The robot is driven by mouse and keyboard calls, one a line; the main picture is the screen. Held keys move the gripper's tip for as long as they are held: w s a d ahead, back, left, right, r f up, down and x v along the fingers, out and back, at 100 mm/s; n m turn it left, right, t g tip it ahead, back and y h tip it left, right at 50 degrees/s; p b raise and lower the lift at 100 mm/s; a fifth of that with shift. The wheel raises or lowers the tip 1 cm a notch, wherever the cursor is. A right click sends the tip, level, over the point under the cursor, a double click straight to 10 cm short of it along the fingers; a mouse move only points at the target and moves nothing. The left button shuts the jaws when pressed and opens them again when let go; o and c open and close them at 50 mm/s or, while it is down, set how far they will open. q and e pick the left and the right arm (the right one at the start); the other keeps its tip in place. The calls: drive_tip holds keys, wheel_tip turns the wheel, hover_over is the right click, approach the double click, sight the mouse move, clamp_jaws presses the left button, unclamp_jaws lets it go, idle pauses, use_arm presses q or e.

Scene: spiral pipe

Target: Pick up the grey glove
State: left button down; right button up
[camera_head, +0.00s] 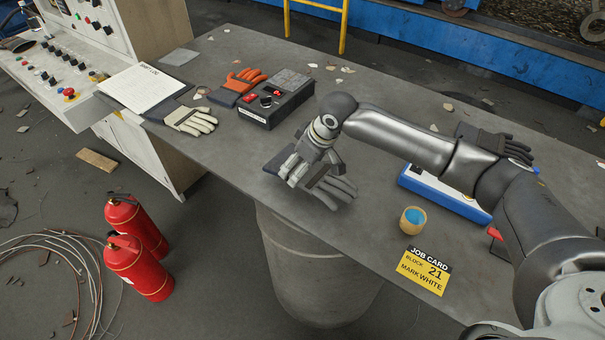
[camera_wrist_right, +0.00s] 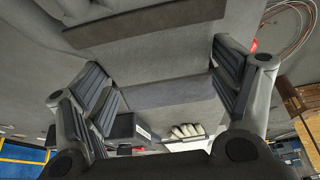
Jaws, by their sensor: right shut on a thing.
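The grey glove (camera_head: 338,191) is at the middle of the grey table in the head view, with its fingers toward the lower right and a dark cuff (camera_head: 276,163) at the left. My right gripper (camera_head: 314,178) is over the glove and shut on its middle, hiding part of it. I cannot tell whether the glove is clear of the table. In the right wrist view my right gripper's fingers (camera_wrist_right: 165,92) stand on either side of a grey surface. My left gripper is not in view.
A cream glove (camera_head: 192,119), an orange glove (camera_head: 244,80) and a black control box (camera_head: 276,98) lie to the left.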

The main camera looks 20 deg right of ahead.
sight(311, 179)
drive_tip(key=s+r, duration=0.2)
drive_tip(key=s+d+r+b, duration=0.1)
drive_tip(key=s+r, duration=0.1)
drive_tip(key=r, duration=0.1)
drive_tip(key=shift+s+r, duration=0.15)
drive_tip(key=shift+s, duration=0.15)
drive_tip(key=s+d+r+m+h+b, duration=0.1)
drive_tip(key=s+r+m+h, duration=0.1)
drive_tip(key=s+r+m, duration=0.2)
drive_tip(key=s+m, duration=0.3)
drive_tip(key=s, duration=0.2)
drive_tip(key=shift+s+d+t+h, duration=0.25)
drive_tip(key=shift+d+t+h, duration=0.05)
drive_tip(key=shift+h, duration=0.1)
drive_tip(key=shift+c, duration=1)
drive_tip(key=shift+d, duration=0.15)
